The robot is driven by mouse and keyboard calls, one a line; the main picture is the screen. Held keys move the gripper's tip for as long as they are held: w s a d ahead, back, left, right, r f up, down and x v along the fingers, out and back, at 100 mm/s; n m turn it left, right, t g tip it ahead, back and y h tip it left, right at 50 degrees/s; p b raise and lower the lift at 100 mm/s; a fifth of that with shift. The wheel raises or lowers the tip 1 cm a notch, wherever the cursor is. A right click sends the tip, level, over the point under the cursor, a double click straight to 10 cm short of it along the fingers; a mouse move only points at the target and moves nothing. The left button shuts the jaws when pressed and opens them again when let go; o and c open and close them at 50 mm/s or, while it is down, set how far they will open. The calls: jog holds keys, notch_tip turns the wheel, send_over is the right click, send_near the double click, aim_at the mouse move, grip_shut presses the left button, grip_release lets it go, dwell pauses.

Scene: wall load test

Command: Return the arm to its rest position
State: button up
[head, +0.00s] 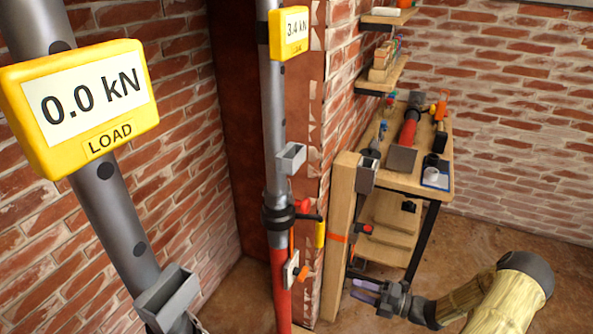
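My arm comes in from the lower right, in a tan sleeve with a dark joint. My gripper (360,291) is low in the picture, above the brown floor and in front of the lower part of the workbench. Its two greyish-purple fingers are apart, with nothing seen between them. It appears clear of the posts and the bench, though the exact distance cannot be told.
A near grey post (115,215) carries a yellow display (80,105) reading 0.0 kN. A second post (275,130) has a display (289,33) reading 3.4 kN and a yellow-handled lever (320,233). A wooden beam (340,225) and cluttered workbench (405,182) stand behind. Floor right of the bench is open.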

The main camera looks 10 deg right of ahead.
jog(key=s+a+r+n+g+h+p, duration=0.55)
jog(key=a+r+n+g, duration=0.55)
jog(key=n, duration=0.9)
jog(key=s+a+r+n+t+h+p, duration=0.1)
jog(key=s+r+n+h, duration=0.2)
jog(key=r+n, duration=0.5)
jog(key=s+a+r+n+t+h+p, duration=0.1)
jog(key=r+n+h, duration=0.5)
jog(key=n, duration=0.9)
notch_tip(320, 180, up, 2)
jog(key=shift+s+a+r+t, duration=0.1)
jog(key=shift+s+a+t, duration=0.4)
jog(key=shift+s+a, duration=0.5)
